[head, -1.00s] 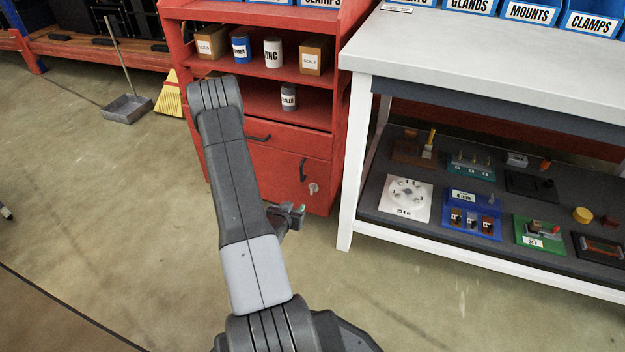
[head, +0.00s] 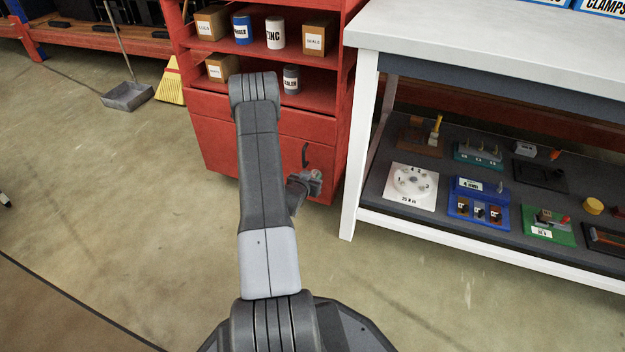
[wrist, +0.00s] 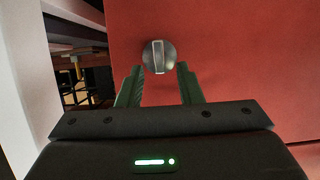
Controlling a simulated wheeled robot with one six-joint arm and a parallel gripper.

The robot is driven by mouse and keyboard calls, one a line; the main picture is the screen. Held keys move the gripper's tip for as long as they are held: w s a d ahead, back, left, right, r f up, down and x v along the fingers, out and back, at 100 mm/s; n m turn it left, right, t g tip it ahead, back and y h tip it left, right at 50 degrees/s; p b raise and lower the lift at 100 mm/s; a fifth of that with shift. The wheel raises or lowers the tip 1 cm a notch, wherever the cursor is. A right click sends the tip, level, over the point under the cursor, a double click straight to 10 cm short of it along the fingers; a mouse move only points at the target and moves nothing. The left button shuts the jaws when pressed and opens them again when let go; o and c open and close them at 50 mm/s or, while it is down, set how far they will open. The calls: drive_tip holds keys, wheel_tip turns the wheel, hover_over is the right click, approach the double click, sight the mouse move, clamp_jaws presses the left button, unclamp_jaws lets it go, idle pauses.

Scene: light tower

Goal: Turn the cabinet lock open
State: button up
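The red cabinet (head: 262,140) stands left of the white-framed workbench, with a dark handle (head: 305,155) on its lower door. In the wrist view the cabinet lock (wrist: 157,57) is a round silver knob with an upright ridge on the red door. My gripper (wrist: 160,82) is open, its two green-grey fingers apart just below and to either side of the lock. I see nothing between the fingers, and I cannot tell whether they touch the knob. In the head view my gripper (head: 312,180) covers the lock at the cabinet's lower right.
The workbench's white leg (head: 366,150) stands close to the right of the cabinet. Its dark lower shelf (head: 385,205) holds several small fixtures. A dustpan (head: 128,96) and yellow broom (head: 171,88) are at left. The floor in front is clear.

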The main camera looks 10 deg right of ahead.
drive_tip(key=shift+w+d+f, duration=0.15)
drive_tip(key=shift+w, duration=0.1)
clamp_jaws()
